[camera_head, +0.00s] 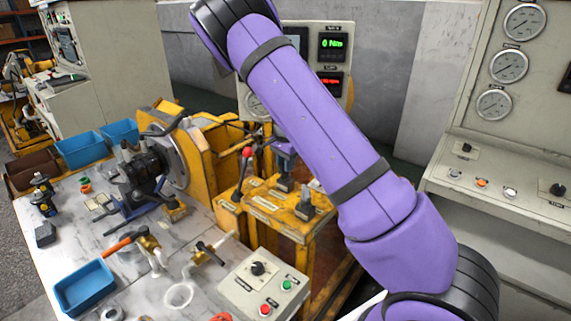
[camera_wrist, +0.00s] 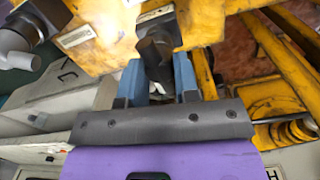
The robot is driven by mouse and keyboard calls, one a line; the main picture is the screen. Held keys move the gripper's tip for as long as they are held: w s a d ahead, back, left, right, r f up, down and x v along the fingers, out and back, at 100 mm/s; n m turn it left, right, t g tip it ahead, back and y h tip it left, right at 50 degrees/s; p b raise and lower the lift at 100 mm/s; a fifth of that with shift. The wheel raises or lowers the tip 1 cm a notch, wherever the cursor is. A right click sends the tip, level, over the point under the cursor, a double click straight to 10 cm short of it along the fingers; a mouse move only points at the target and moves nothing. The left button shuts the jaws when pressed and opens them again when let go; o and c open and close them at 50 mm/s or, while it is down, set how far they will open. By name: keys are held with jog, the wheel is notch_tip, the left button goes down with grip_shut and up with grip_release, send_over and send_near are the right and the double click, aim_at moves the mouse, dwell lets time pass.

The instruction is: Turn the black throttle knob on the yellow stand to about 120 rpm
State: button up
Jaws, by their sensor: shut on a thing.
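The yellow stand (camera_head: 262,206) is in the middle of the head view. The black throttle knob (camera_wrist: 155,52) shows between the two blue fingers of my gripper (camera_wrist: 158,78) in the wrist view, and the gripper is shut on it. In the head view my gripper (camera_head: 285,163) points down at the top of the stand, partly hidden by my purple arm. A display panel (camera_head: 322,62) behind the arm shows a green readout near 0 and a red readout whose digits I cannot read.
A control box (camera_head: 262,284) with buttons, brass valves and a blue tray (camera_head: 85,288) cover the near table. A gauge console (camera_head: 508,165) stands right.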

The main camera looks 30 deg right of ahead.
dwell(0.4)
jog(key=o, duration=0.9)
notch_tip(320, 180, up, 11)
jog(key=shift+f, duration=0.1)
